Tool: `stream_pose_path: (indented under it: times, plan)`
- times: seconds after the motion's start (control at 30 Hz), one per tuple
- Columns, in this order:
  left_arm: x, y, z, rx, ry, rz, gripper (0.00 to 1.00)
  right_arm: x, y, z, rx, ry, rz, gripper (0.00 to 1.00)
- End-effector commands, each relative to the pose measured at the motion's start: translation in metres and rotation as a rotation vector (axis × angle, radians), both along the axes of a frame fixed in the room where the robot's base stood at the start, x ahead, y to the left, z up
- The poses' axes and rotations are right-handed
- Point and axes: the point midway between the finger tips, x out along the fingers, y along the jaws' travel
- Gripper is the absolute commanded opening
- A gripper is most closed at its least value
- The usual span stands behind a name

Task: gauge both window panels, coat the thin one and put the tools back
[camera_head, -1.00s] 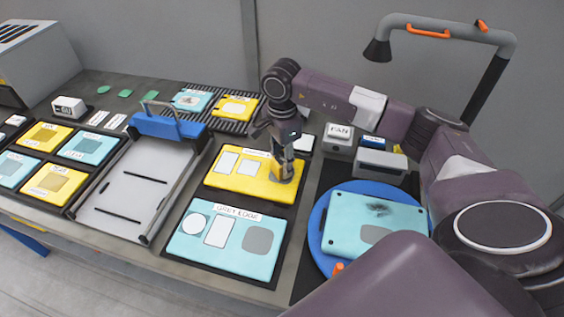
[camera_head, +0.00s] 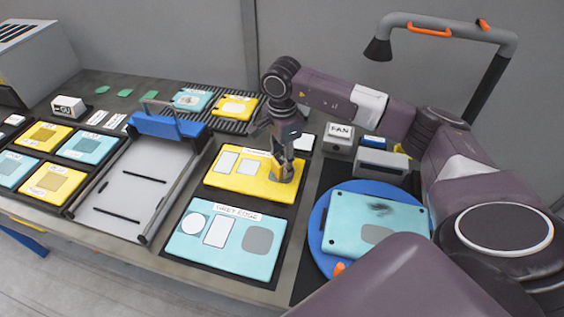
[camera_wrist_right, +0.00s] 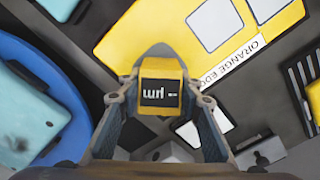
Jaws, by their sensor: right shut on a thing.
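My right gripper (camera_head: 284,170) is shut on a yellow gauge (camera_wrist_right: 160,88) with a dark display reading "µm" and dashes, seen upside down in the right wrist view. It is at the right end of the yellow panel (camera_head: 233,183), labelled ORANGE EDGE in the right wrist view. I cannot tell whether the gauge touches the panel. The teal panel (camera_head: 190,255) labelled GREY EDGE lies in front of it, with white patches and a grey patch. My left gripper is not in view.
A teal panel (camera_head: 350,212) with a dark smudge lies on a blue round plate (camera_head: 318,250) at right. A FAN box (camera_head: 340,137) and a grey box (camera_head: 382,165) stand behind. A sliding frame (camera_head: 130,190) and smaller yellow and teal panels lie left. A lamp (camera_head: 377,49) overhangs.

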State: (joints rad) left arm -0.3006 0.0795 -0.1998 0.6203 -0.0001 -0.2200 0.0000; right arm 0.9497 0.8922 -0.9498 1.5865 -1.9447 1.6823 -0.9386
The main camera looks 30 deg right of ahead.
Motion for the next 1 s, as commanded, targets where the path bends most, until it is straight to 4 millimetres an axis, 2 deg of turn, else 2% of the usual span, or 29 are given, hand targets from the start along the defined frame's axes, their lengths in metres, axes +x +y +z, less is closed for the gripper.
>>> stream_pose_path:
  times: [0.57,0.6,0.77,1.0]
  plan:
    - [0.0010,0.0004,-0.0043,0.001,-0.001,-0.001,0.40,0.0002,-0.0002,-0.0037,0.000,-0.001,0.000,0.00]
    - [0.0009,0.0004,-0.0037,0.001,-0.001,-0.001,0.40,0.0002,-0.0002,-0.0030,0.000,-0.001,0.000,0.36]
    - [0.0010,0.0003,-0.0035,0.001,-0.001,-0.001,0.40,0.0001,-0.0002,-0.0030,0.000,0.000,0.000,0.53]
    - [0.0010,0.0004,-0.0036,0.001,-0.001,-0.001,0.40,-0.0002,-0.0002,-0.0036,0.000,0.001,0.000,0.53]
